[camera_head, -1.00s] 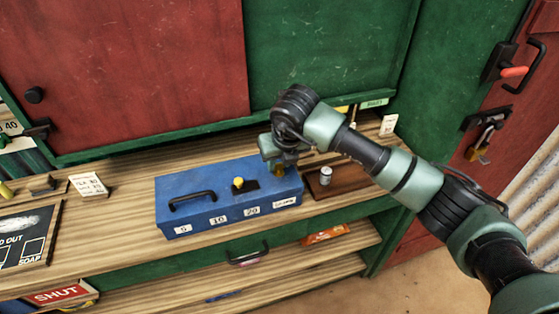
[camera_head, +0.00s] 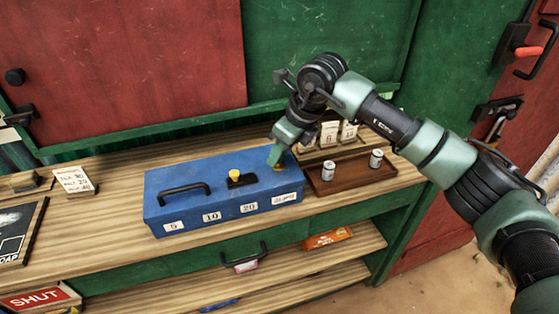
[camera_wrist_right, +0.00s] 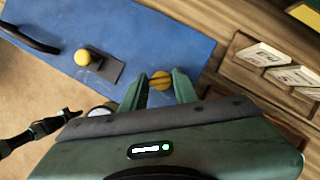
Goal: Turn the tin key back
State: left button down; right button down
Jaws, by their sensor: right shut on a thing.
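The blue cash tin (camera_head: 165,188) lies on the wooden counter, with a black handle on its lid and number labels on its front. My right gripper (camera_head: 276,160) points down at the right end of the lid. It also shows in the right wrist view (camera_wrist_right: 160,88), where its fingers are shut on the yellow tin key (camera_wrist_right: 160,79). In the head view the key is mostly hidden by the fingers. A yellow knob (camera_head: 235,175) on a black plate sits on the lid, left of the gripper.
A brown tray (camera_head: 350,176) with two small metal cylinders (camera_head: 328,171) (camera_head: 376,158) stands close right of the tin. White cards stand behind it. A price card (camera_head: 73,180) stands left on the counter. The counter just left of the tin is clear.

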jog(key=n+g+b, duration=0.1)
jog(key=n, duration=0.2)
jog(key=shift+w, duration=0.15)
jog(key=shift+n+g+y, duration=0.3)
jog(key=shift+n+g, duration=0.1)
jog(key=shift+n, duration=0.4)
jog(key=n+g, duration=0.1)
jog(key=n, duration=0.1)
jog(key=shift+w+r+n, duration=0.1)
jog(key=shift+n, duration=0.2)
jog(key=shift+n+g, duration=0.6)
jog(key=shift+n, duration=1.1)
jog(key=c, duration=1.1)
grip_release()
